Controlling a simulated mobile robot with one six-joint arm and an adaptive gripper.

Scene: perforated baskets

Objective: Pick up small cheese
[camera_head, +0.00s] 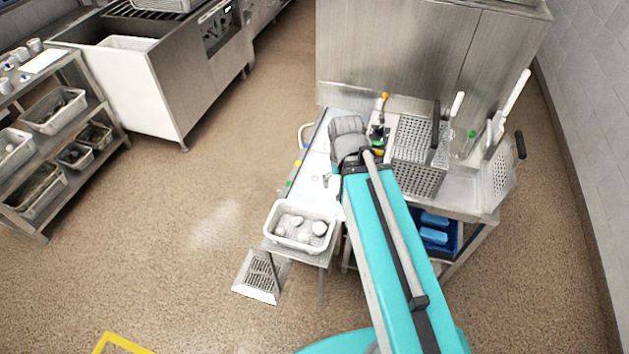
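I cannot pick out the small cheese with certainty. A white perforated basket (272,236) at the near end of the narrow table holds several white rounded pieces (297,221), too small to identify. A small yellow item (378,152) shows just right of my arm's grey joint; I cannot tell what it is. My teal arm reaches forward over the table, and its grey end section bends down at the table's far part. My gripper's fingers are hidden behind the arm, so its hold on anything does not show.
Tall perforated metal baskets (418,170) with handles stand on the steel counter to the right. Below it a blue crate (451,244) holds blue packs. A grey perforated piece (259,276) is by the table's near end. Shelves with baskets (53,110) stand left; open floor lies between.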

